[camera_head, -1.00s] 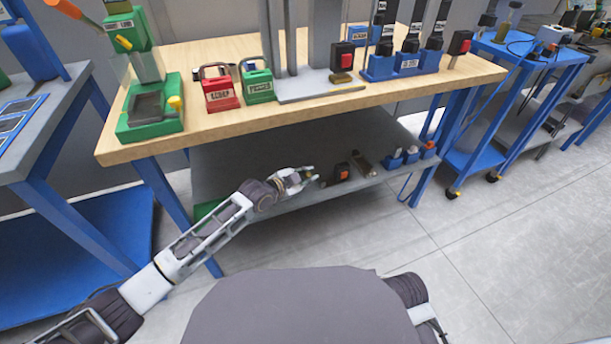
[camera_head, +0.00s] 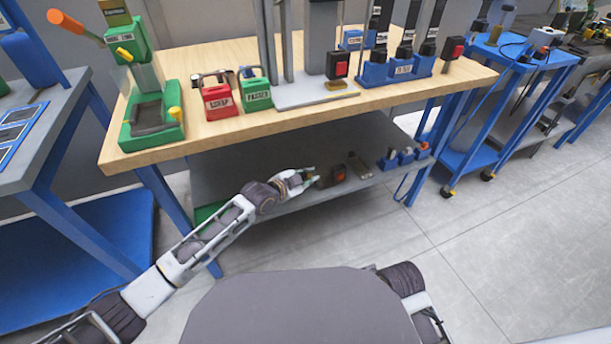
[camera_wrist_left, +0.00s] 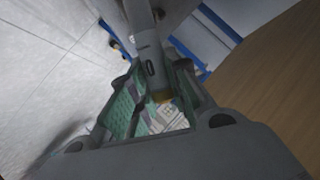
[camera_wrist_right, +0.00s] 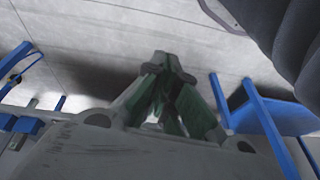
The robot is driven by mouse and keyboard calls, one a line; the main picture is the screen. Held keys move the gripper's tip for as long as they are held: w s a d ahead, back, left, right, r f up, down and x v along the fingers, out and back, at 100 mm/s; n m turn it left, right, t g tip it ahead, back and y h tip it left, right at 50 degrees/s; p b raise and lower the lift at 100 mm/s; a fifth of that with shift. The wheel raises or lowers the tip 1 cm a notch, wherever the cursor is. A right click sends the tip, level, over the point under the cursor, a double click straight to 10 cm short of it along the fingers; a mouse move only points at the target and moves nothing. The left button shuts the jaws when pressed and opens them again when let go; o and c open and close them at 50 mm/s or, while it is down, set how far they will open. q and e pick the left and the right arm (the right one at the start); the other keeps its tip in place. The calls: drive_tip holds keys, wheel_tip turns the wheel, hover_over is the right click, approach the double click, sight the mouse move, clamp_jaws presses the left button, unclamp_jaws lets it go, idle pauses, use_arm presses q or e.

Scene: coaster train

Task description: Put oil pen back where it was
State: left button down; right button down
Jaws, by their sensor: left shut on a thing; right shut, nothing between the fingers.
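My left gripper (camera_head: 311,177) reaches over the lower shelf (camera_head: 235,172) of the wooden bench, close to the small things there. In the left wrist view my left gripper (camera_wrist_left: 160,95) is shut on a grey, round-bodied pen (camera_wrist_left: 145,45) with a yellowish end, which I take for the oil pen. The pen is too small to make out in the head view. My right gripper (camera_wrist_right: 162,62) shows only in the right wrist view, with its fingers together and nothing between them, over grey floor.
On the lower shelf stand a black and red item (camera_head: 339,174), a brown block (camera_head: 361,168) and small blue holders (camera_head: 388,163). The bench top (camera_head: 220,128) above carries red and green padlock-like boxes, a green press and a blue tool holder (camera_head: 405,72).

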use_arm(q)
drive_tip(key=shift+s+d+r+p, duration=0.1)
drive_tip(key=shift+d+r+p, duration=0.1)
drive_tip(key=shift+r+p, duration=0.2)
use_arm(e)
drive_tip(key=shift+s+f, duration=0.1)
drive_tip(key=shift+f, duration=0.55)
drive_tip(key=shift+d+r, duration=0.15)
drive_tip(key=shift+r, duration=0.05)
